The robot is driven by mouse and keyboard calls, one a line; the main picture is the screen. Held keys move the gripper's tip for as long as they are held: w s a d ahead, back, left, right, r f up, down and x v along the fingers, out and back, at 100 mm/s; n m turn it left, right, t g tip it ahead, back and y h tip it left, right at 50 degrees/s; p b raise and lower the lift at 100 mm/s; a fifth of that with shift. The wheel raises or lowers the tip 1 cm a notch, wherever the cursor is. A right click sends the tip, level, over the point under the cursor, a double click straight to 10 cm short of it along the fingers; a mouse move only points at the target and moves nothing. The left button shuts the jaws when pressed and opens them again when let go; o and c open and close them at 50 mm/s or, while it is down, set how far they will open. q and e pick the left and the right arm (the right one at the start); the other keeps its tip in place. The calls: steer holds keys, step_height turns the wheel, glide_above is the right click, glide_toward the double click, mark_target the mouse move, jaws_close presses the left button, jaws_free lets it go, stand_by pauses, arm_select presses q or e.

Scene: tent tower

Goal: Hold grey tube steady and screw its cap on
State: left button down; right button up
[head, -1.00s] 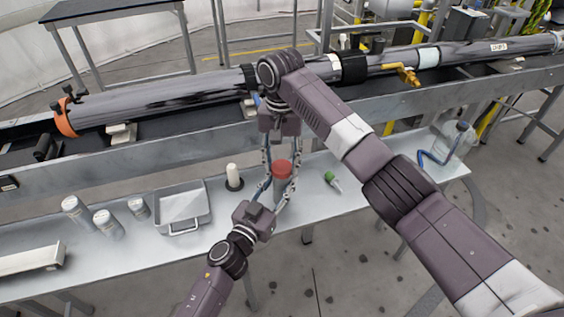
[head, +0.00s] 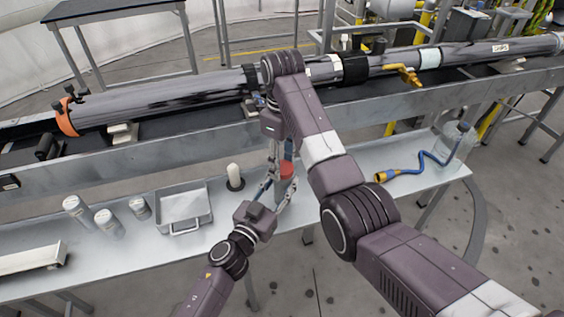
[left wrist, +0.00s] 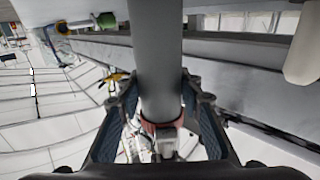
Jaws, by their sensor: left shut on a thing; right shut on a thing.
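The grey tube (left wrist: 158,50) stands between the fingers of my left gripper (left wrist: 158,118), which is shut on it. In the head view my left gripper (head: 276,200) comes from the front, and the tube is mostly hidden behind its fingers. The red cap (head: 286,169) is at the tube's top end; a red band of it shows in the left wrist view (left wrist: 160,125). My right gripper (head: 281,160) points down from above and is shut on the cap. I cannot tell how far the cap is threaded.
A metal tray (head: 183,208), a white candle-like post (head: 234,175) and several capped jars (head: 109,222) stand on the bench to the left. A blue hose with a yellow end (head: 382,176) leads to a clear jug (head: 452,142). A long pipe (head: 180,97) lies behind.

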arm_select(q)
steer(key=shift+f, duration=0.15)
arm_select(e)
steer(key=shift+r, duration=0.1)
steer(key=o, duration=0.8)
steer(key=shift+c, duration=0.5)
